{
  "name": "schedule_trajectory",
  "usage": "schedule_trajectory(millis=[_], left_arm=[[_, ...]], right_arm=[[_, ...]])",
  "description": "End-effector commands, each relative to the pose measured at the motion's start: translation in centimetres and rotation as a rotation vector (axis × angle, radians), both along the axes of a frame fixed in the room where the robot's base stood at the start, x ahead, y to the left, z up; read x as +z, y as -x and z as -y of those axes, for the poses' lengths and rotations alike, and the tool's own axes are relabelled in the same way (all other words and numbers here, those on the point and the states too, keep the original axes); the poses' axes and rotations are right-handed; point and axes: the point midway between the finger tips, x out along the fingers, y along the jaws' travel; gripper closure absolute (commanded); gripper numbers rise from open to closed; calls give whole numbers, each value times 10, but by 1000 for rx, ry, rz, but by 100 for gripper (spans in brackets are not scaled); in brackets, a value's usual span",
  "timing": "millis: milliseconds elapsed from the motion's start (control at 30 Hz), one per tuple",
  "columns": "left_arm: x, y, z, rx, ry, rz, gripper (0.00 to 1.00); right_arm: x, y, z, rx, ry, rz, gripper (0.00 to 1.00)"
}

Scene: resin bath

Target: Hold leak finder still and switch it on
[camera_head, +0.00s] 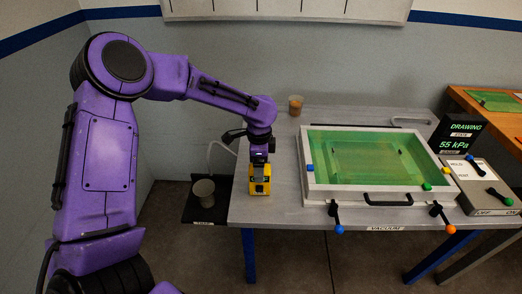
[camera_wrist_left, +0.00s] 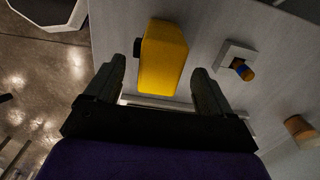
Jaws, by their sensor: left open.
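The leak finder is a small yellow device (camera_head: 260,181) with dark parts. My left gripper (camera_head: 259,158) is open and just above the device, with the arm reaching in from the left. In the left wrist view both dark fingers (camera_wrist_left: 158,72) are spread, with nothing clamped. I cannot tell whether they touch the device. Its switch is not clear. My right gripper is not in view.
A framed green bath (camera_head: 317,196) with several coloured handles fills the middle of the grey bench (camera_head: 280,214). A brown cup (camera_head: 296,105) stands at the back left. A grey pot (camera_head: 203,193) sits on a low dark shelf. A display (camera_head: 459,135) reads 55 kPa.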

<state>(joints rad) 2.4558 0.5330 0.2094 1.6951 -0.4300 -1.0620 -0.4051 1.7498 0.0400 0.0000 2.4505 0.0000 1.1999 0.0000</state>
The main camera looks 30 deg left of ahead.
Motion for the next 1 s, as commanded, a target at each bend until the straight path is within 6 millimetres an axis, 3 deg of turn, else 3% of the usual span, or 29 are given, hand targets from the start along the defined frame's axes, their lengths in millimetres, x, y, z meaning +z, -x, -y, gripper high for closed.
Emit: schedule_trajectory(millis=[200, 500, 567, 700, 1000], left_arm=[[-29, 0, 0, -1, 0, 0, 17], [-33, -1, 0, -1, 0, 2, 17], [-33, -1, 0, -1, 0, 2, 33], [-33, -1, 0, -1, 0, 2, 79], [-33, -1, 1, -1, 0, 2, 79]], right_arm=[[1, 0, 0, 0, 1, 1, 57], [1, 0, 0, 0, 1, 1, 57], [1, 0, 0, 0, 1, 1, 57], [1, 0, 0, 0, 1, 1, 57], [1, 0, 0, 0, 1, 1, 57]])
